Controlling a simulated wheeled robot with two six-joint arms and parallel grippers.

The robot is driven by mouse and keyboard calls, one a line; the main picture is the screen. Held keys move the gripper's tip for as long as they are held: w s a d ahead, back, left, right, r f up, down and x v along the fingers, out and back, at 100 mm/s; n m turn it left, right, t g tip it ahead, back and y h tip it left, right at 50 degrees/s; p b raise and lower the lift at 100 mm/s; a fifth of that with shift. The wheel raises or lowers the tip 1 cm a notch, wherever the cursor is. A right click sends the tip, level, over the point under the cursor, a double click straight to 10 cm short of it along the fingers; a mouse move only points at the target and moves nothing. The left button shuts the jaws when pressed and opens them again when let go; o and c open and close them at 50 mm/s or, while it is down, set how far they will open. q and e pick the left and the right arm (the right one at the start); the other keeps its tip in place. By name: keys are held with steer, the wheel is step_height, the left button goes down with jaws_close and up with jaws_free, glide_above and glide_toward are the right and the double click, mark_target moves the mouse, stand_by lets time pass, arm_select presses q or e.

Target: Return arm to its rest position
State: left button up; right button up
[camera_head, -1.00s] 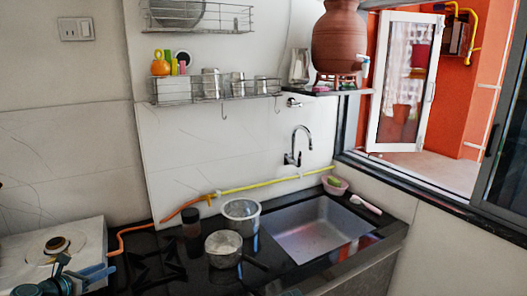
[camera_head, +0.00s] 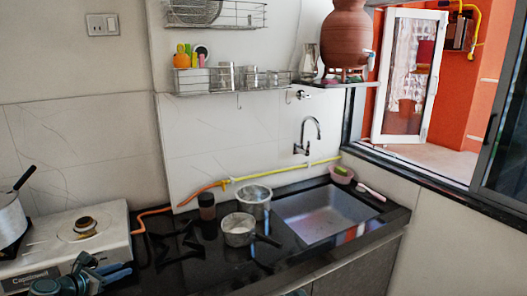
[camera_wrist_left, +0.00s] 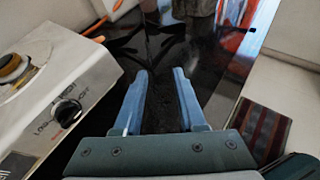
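My left gripper (camera_head: 124,270) is low at the left in the head view, in front of the white stove (camera_head: 62,262). In the left wrist view its two blue fingers (camera_wrist_left: 161,74) are apart with nothing between them, above the dark counter. The stove (camera_wrist_left: 52,92) with its knob lies to the left of the fingers there. My right gripper is not clearly seen in either view.
A pan (camera_head: 12,218) sits on the stove's left side. Two steel pots (camera_head: 238,231) (camera_head: 256,196) and a dark jar (camera_head: 207,206) stand on the black counter beside the sink (camera_head: 325,214). A clay waterpot (camera_head: 348,38) stands on the shelf by the window.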

arm_select(q)
steer(key=d+f+m+g, duration=0.1)
steer(key=d+f+m, duration=0.1)
steer(key=d, duration=0.3)
steer(key=d+f+m+g+h+b, duration=0.1)
steer(key=d+f+m, duration=0.1)
steer(key=d+m, duration=0.1)
steer(key=d+f+m+g+b, duration=0.1)
steer(key=d+f+m+g, duration=0.1)
steer(key=d, duration=0.4)
steer(key=shift+w+d+f+m+h, duration=0.3)
steer(key=shift+d+f+m+h, duration=0.1)
steer(key=shift+f+m, duration=0.15)
steer(key=s+d+f+m+g+b, duration=0.1)
steer(key=s+d+f+m+g, duration=0.1)
steer(key=d+f+m, duration=0.3)
steer(key=s+d+f+m+g+b, duration=0.15)
steer(key=d+m, duration=0.25)
steer(key=d, duration=0.4)
steer(key=s+d+f+m+g+y+b, duration=0.2)
steer(key=s+d+f+m+y+b, duration=0.15)
steer(key=s+d+m, duration=0.45)
steer(key=s+d+f+m+g+y+b, duration=0.2)
steer(key=s+d+f+m+g+y, duration=0.25)
steer(key=m, duration=0.55)
step_height(320, 180, up, 13)
steer(key=d+t+h+p, duration=0.1)
steer(key=p, duration=1.3)
steer(key=shift+s+t, duration=0.3)
steer(key=shift+r, duration=0.1)
